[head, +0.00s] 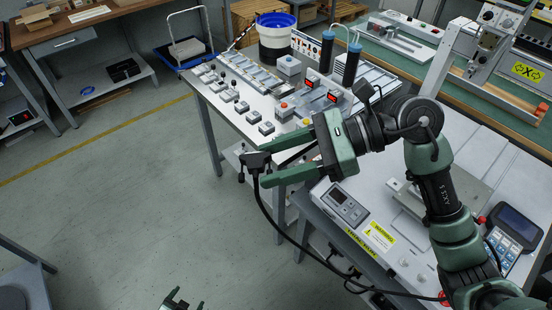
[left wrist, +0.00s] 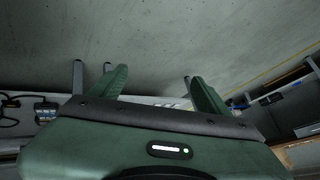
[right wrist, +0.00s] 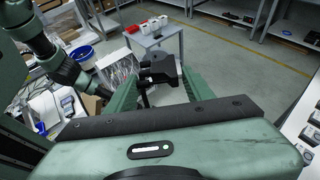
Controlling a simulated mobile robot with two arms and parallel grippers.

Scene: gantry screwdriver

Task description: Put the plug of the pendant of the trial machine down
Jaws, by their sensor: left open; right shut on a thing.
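My right gripper (head: 268,168) is shut on the black plug (head: 256,159) and holds it in the air over the floor, left of the white machine (head: 400,210). A black cable (head: 283,232) hangs from the plug and runs right, along the machine's front. The plug also shows between the fingers in the right wrist view (right wrist: 158,74). A dark pendant with a screen and light blue keys (head: 512,232) lies at the machine's right side. My left gripper (head: 180,302) is low at the bottom edge of the head view. In the left wrist view (left wrist: 158,88) its fingers are apart and empty.
A bench with several small grey blocks (head: 240,106), a blue-rimmed bucket (head: 276,38) and two black cylinders stands behind the plug. A green-topped bench (head: 400,50) is further back. Open grey floor (head: 120,190) lies to the left.

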